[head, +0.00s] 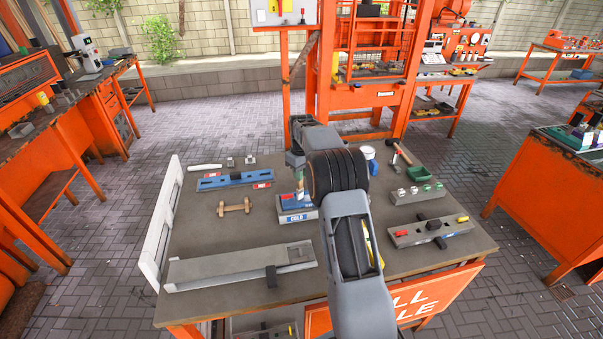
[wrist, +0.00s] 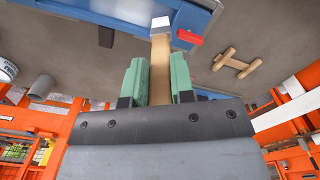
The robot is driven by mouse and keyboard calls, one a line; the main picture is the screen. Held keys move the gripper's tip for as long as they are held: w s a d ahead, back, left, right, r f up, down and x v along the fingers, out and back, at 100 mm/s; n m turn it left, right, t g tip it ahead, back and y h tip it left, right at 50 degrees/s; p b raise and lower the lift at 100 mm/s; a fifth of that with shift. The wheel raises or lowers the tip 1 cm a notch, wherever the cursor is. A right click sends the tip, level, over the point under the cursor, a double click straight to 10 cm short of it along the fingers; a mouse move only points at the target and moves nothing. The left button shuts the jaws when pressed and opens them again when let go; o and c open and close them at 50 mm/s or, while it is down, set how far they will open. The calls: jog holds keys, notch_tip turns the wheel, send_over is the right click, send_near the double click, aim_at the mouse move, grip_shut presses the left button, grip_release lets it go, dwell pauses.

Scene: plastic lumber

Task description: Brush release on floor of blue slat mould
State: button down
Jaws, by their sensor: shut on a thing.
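My gripper (head: 297,176) is shut on the wooden handle of a brush (wrist: 160,65). The handle sits between the green finger pads (wrist: 159,80), and the brush's pale tip points away from the gripper. The tip overlaps a blue-topped block (head: 298,215) with white lettering in the middle of the bench; the block also shows in the wrist view (wrist: 135,12). I cannot tell whether the tip touches it. I cannot tell which blue thing is the slat mould. My arm hides part of the bench.
A wooden dumbbell-shaped piece (head: 235,208) lies left of the block. A long grey trough (head: 225,269) lies at the front left. A white pot (head: 368,153), a green tray (head: 419,173) and a grey fixture (head: 415,233) stand to the right. A white board (head: 160,225) edges the left.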

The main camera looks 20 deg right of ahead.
jog(key=shift+f, duration=0.5)
jog(key=shift+d, duration=0.2)
jog(key=d, duration=0.3)
jog(key=shift+s+r, duration=0.15)
jog(key=shift+s, duration=0.2)
jog(key=shift+d, duration=0.1)
jog(key=s+d+p, duration=0.2)
jog(key=d+p, duration=0.2)
jog(key=d, duration=0.8)
jog(key=shift+s+d, duration=0.3)
jog(key=shift+d, duration=0.1)
dwell(1.6)
dwell(0.3)
